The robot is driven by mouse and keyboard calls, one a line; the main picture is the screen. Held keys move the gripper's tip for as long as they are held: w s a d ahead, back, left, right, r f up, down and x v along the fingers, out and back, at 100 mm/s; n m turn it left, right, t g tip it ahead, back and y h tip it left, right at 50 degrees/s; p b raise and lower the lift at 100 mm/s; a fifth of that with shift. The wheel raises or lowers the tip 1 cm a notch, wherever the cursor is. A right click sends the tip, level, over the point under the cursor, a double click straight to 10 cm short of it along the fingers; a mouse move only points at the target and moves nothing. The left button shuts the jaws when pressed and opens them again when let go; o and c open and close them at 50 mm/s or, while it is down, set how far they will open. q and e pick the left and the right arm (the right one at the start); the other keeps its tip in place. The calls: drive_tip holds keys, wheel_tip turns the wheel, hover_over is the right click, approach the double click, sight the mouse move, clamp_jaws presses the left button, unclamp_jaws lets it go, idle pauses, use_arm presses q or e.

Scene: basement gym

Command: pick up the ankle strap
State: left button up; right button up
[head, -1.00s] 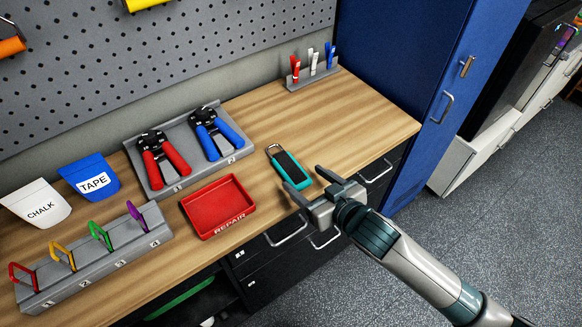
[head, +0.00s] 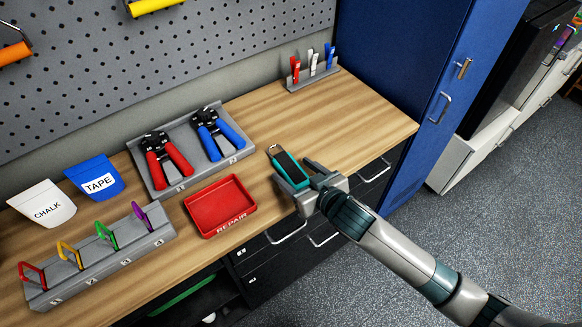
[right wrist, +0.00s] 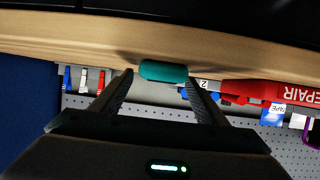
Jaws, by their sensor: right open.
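The ankle strap (head: 289,166), teal with a black pad and a metal ring at its far end, lies on the wooden workbench near the front edge. My right gripper (head: 293,173) is open, low over the bench edge, with its fingers on either side of the strap's near end. In the right wrist view the strap's teal end (right wrist: 163,71) shows between the open fingertips, with a finger to each side. I cannot tell whether either finger touches it. My left gripper is not in view.
A red repair tray (head: 220,207) lies left of the strap. Behind it is a grey holder with red (head: 160,160) and blue (head: 218,135) handled tools. A clip rack (head: 313,77) stands at the back right. The bench (head: 345,120) right of the strap is clear. Drawer handles (head: 287,233) jut out below.

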drive_tip(key=shift+w+a+f, duration=0.1)
drive_tip(key=shift+w, duration=0.1)
idle(0.3)
drive_tip(key=c, duration=1.2)
